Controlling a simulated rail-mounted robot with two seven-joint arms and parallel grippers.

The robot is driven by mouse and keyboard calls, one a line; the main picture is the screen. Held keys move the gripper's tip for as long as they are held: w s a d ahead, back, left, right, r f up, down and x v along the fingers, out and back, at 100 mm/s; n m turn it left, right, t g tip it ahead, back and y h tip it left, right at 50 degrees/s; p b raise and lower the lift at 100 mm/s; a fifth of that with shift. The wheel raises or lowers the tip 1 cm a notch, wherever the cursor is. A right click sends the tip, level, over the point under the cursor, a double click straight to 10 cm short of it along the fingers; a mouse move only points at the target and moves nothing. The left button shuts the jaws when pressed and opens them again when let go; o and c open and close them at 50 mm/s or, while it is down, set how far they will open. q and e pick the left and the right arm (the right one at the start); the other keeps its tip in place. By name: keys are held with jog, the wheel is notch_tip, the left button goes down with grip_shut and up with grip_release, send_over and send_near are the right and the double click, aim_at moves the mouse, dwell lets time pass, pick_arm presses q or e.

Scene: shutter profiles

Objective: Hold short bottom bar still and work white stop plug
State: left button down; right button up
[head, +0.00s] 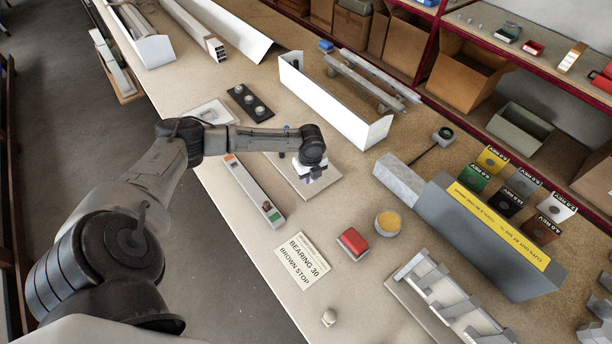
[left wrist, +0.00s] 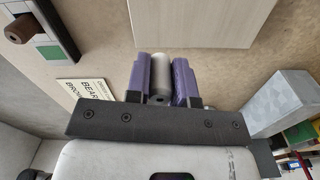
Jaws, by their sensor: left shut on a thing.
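My left gripper (head: 314,174) is over the pale board, right of the short bottom bar (head: 252,187). In the left wrist view its purple fingers (left wrist: 161,82) are shut on a pale cylinder, which looks like the white stop plug (left wrist: 160,72). In the head view the arm and fingers hide the plug. The short bar lies on the bench with an orange patch at its far end, a green patch and a brown stop (head: 267,206) at its near end. The brown stop also shows in the left wrist view (left wrist: 20,30). My right gripper is not in view.
The pale board (head: 297,187) lies under the left gripper. A card (head: 302,260) reads "BEARING 30 BROWN STOP". A red block (head: 352,243), a yellow-topped tin (head: 388,223) and a small white knob (head: 329,317) stand nearby. A white channel (head: 335,105) and grey box (head: 490,235) bound the far side.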

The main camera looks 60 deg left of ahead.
pick_arm(q)
jog(key=d+r, duration=0.5)
jog(key=d, duration=0.4)
jog(key=shift+r, duration=0.15)
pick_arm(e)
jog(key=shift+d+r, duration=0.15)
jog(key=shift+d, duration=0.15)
pick_arm(q)
jog(key=shift+s+d, duration=0.1)
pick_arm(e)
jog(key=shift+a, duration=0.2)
